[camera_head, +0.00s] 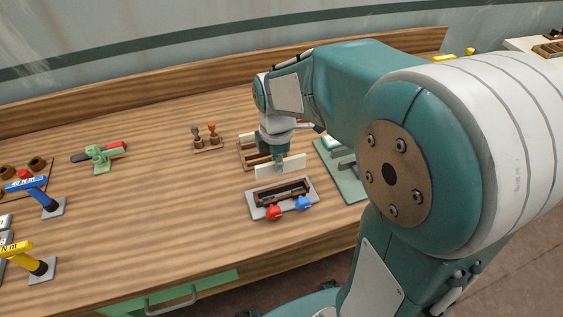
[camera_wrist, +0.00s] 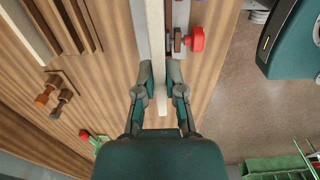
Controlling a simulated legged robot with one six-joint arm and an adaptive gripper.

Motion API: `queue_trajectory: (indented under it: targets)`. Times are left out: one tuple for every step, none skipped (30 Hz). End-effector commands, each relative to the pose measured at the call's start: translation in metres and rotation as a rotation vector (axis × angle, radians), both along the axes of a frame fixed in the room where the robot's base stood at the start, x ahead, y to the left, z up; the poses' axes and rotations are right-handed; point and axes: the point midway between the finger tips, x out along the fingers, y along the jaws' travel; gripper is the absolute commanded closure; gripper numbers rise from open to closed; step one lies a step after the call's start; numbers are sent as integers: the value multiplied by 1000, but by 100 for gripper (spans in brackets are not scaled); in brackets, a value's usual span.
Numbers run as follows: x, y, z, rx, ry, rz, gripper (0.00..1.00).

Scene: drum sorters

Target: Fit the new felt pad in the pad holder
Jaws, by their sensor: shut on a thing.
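My gripper (camera_head: 280,155) is shut on a long cream felt pad (camera_head: 280,168). In the wrist view the gripper (camera_wrist: 161,75) has one finger on each side of the pad (camera_wrist: 154,30), which runs lengthwise between them. The pad holder (camera_head: 255,212) is a grey plate with a long dark slotted body, a red knob (camera_head: 273,212) and a blue knob (camera_head: 303,203) on its near side. The pad appears above and just behind the holder, apart from it. In the wrist view the holder's red knob (camera_wrist: 196,39) shows right of the pad; the pad partly hides the holder.
A wooden slotted rack (camera_head: 247,158) stands behind the holder, and a green tray (camera_head: 334,165) lies to its right. Two small stamp-like handles (camera_head: 207,135) stand behind left. Blue (camera_head: 30,184) and yellow (camera_head: 22,257) torque tools are far left. The table between is clear.

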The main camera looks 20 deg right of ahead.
Motion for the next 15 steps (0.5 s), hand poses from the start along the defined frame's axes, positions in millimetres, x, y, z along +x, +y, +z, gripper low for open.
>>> queue_trajectory:
  targets:
    - [0, 0, 0, 0, 0, 0, 100]
    - [0, 0, 0, 0, 0, 0, 100]
    - [0, 0, 0, 0, 1, 0, 100]
    - [0, 0, 0, 0, 1, 0, 100]
    - [0, 0, -1, 0, 1, 0, 100]
    - [0, 0, -2, 0, 1, 0, 100]
    - [0, 0, -3, 0, 2, 0, 100]
    - [0, 0, -5, 0, 2, 0, 100]
    - [0, 0, -8, 0, 3, 0, 100]
    - [-1, 0, -10, 0, 4, 0, 100]
    - [-1, 0, -12, 0, 5, 0, 100]
    - [-1, 0, -16, 0, 4, 0, 100]
    - [-1, 0, -18, 0, 3, 0, 100]
    - [-1, 0, -21, 0, 4, 0, 100]
    - [-1, 0, -24, 0, 3, 0, 100]
